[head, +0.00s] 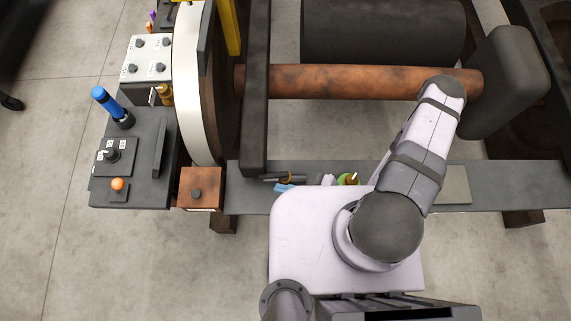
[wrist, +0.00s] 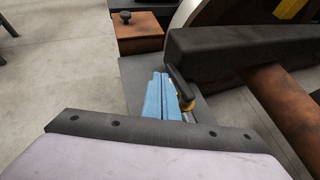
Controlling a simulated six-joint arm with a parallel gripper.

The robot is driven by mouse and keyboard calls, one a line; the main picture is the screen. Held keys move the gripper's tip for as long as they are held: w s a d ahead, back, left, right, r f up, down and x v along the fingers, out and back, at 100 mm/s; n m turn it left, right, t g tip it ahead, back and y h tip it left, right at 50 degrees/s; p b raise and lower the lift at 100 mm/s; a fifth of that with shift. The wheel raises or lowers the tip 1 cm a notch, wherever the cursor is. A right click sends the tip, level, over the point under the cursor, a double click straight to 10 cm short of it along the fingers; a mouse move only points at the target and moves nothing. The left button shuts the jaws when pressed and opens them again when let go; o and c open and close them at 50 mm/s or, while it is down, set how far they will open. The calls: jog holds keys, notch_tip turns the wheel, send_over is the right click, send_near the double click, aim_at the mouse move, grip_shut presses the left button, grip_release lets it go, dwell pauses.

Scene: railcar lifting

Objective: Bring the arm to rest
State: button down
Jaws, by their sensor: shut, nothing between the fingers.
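My arm (head: 415,165) rises from its white mount and reaches up and right in the head view, with its grey elbow over the right end of the rusty axle (head: 330,82). My gripper is not visible in either view; in the head view it may be hidden beneath my own arm links. No fingers show there.
The grey ledge (head: 510,180) runs along the front of the axle. At the left stand a control panel with a blue-handled lever (head: 108,101), an orange knob (head: 117,184) and a rusty box (head: 200,187). A large wheel (head: 190,90) stands behind. Bare concrete floor is at the left.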

jog(key=shift+d, duration=0.1)
dwell(0.6)
notch_tip(320, 180, up, 14)
jog(key=d+n+g, duration=0.3)
jog(key=n+g, duration=0.5)
jog(key=n, duration=0.5)
jog(key=w+d+r+n+t+h, duration=0.3)
jog(key=w+d+r+n+h, duration=0.2)
jog(key=d+r+n+h, duration=0.4)
jog(key=d+h, duration=0.2)
jog(key=d, duration=0.1)
jog(key=shift+w+r+n, duration=0.3)
jog(key=shift+r, duration=0.1)
